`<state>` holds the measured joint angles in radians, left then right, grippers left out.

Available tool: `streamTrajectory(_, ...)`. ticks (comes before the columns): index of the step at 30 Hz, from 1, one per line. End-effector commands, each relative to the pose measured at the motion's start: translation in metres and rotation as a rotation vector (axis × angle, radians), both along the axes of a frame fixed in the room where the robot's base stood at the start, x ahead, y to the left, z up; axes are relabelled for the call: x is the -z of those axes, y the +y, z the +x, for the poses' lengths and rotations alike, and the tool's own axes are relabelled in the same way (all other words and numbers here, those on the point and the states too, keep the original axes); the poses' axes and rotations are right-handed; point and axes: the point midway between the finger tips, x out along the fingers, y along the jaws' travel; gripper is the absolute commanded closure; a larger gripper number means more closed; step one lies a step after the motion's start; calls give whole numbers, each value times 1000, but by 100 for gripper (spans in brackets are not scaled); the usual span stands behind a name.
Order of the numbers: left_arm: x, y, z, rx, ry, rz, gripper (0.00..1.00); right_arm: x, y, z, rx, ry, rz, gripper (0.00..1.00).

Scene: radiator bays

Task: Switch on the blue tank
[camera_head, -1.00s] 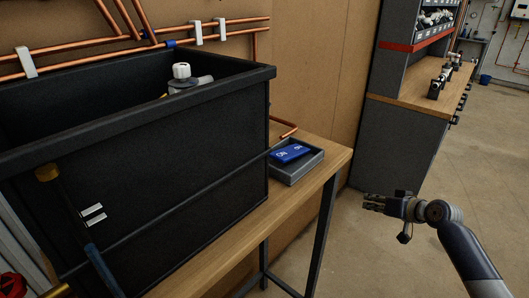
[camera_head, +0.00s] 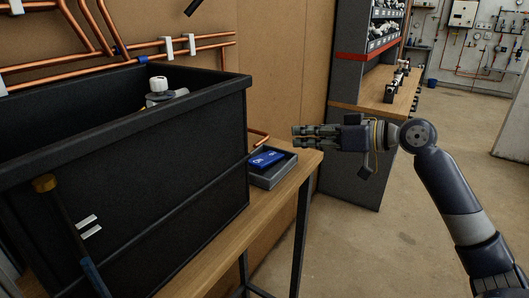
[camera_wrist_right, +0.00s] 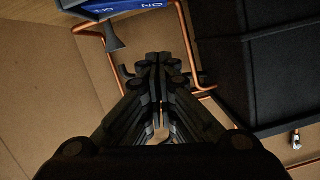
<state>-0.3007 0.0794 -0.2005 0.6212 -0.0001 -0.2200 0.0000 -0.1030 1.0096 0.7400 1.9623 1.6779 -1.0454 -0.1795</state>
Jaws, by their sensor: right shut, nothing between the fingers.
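No tank that is blue shows. A blue plate marked ON and OFF (camera_head: 266,159) lies in a shallow grey tray (camera_head: 277,178) on the wooden bench, right of a large black tank (camera_head: 150,175). The blue plate also shows upside down at the top of the right wrist view (camera_wrist_right: 120,7), cut by the edge. My right gripper (camera_head: 297,137) is shut and empty, pointing left, level with the bench's right end. In the picture it is above and right of the tray, apart from the blue plate. My left gripper is not in view.
A white-capped fitting (camera_head: 158,84) stands in the black tank. Copper pipes (camera_head: 120,55) run along the wall behind. A blue-handled rod (camera_head: 70,235) leans before the tank. A dark piece I cannot identify (camera_head: 192,7) shows at the top edge. The floor at right is clear.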

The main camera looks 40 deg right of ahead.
Motion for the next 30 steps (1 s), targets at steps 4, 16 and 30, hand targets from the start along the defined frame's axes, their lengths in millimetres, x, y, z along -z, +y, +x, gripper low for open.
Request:
streamTrajectory(4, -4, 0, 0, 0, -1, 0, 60, 0, 3, 7, 0, 0, 0, 100)
streamTrajectory(16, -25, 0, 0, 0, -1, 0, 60, 10, 22, 48, 0, -1, 0, 100)
streamTrajectory(30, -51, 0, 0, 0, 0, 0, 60, 32, 44, 87, 1, 6, 5, 100)
